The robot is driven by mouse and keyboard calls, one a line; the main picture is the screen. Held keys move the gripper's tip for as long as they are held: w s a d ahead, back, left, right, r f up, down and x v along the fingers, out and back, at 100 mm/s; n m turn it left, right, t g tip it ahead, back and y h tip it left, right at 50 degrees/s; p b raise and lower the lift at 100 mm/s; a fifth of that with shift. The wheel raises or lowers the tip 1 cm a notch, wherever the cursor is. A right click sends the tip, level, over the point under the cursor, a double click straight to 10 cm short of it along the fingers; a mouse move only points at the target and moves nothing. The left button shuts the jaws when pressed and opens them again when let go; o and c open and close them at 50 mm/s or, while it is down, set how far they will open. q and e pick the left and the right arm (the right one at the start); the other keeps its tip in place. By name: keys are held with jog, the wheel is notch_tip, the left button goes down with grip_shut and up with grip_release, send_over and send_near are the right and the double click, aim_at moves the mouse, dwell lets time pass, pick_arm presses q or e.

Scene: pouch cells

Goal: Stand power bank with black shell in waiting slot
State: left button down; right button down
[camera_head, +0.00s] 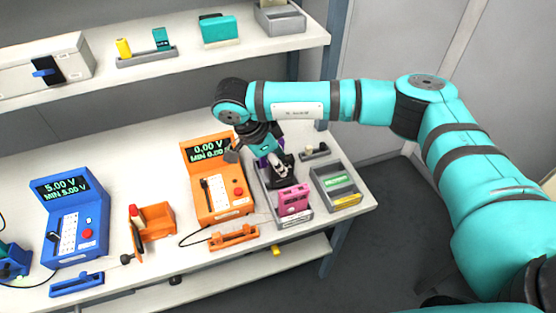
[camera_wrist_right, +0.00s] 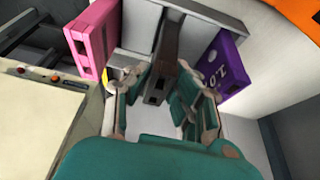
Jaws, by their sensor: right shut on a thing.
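My right gripper (camera_head: 280,168) reaches down over the grey slotted tray (camera_head: 306,219) right of the orange meter. In the right wrist view its two fingers (camera_wrist_right: 160,97) are shut on the black-shelled power bank (camera_wrist_right: 170,58), one on each side. The black power bank is upright between a pink power bank (camera_wrist_right: 92,40) and a purple power bank (camera_wrist_right: 222,62). The pink one stands at the tray's near end in the head view (camera_head: 293,201); the purple one is mostly hidden behind my gripper. I cannot tell whether the black one touches the slot floor.
The orange meter (camera_head: 218,184) reads 0.00 V, and the blue meter (camera_head: 68,222) reads 5.00 V. A grey bin with a green item (camera_head: 338,192) stands right of the tray. An orange cradle (camera_head: 233,237) lies near the front edge. A shelf (camera_head: 200,72) runs behind.

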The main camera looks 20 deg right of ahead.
jog(key=shift+f+b, duration=1.5)
jog(key=shift+f, duration=0.2)
jog(key=c, duration=1.1)
grip_release()
jog(key=shift+o, duration=0.2)
jog(key=v, duration=1.2)
